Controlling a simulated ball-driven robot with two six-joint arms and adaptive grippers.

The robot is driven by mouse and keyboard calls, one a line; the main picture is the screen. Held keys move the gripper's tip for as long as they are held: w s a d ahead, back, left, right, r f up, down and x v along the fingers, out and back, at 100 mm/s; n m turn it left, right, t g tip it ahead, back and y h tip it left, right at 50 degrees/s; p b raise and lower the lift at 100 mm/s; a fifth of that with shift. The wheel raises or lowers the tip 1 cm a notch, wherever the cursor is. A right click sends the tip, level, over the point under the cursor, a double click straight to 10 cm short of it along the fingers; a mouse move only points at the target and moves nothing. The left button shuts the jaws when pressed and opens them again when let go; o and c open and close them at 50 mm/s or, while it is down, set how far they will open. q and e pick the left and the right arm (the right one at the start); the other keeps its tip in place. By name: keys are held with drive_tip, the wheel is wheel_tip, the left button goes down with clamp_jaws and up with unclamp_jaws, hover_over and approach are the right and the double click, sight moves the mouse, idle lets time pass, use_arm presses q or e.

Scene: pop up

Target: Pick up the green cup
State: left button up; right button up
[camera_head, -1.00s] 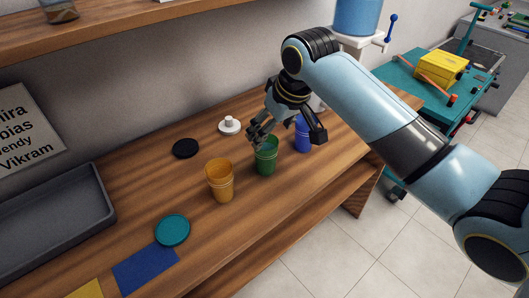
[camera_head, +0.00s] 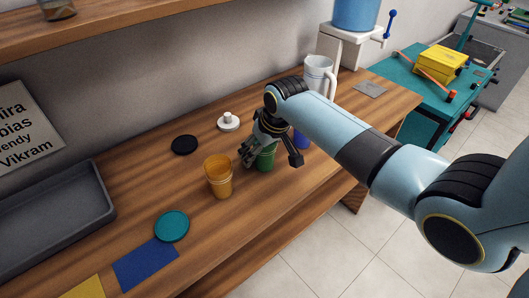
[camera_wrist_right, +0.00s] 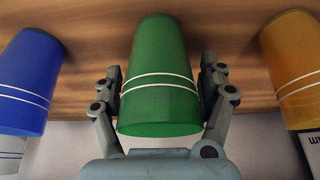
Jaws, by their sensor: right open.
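The green cup (camera_head: 265,159) stands on the wooden table between the orange cup and the blue cup. In the right wrist view the green cup (camera_wrist_right: 161,75), with two white lines, fills the middle. My right gripper (camera_head: 270,160) is open around it, with one finger on each side. In the right wrist view the right gripper's fingers (camera_wrist_right: 161,88) flank the cup with small gaps. The gripper partly hides the cup in the head view. My left gripper is not in view.
The orange cup (camera_head: 219,177) and the blue cup (camera_head: 302,139) stand close on either side. Also on the table (camera_head: 130,215) are a teal disc (camera_head: 172,226), a black disc (camera_head: 184,145), a white lidded item (camera_head: 228,123), a white mug (camera_head: 318,76) and a grey tray (camera_head: 104,195).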

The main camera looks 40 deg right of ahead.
drive_tip(key=shift+c, duration=0.4)
drive_tip(key=c, duration=1.3)
drive_tip(key=shift+r, duration=0.1)
drive_tip(key=shift+c, duration=0.2)
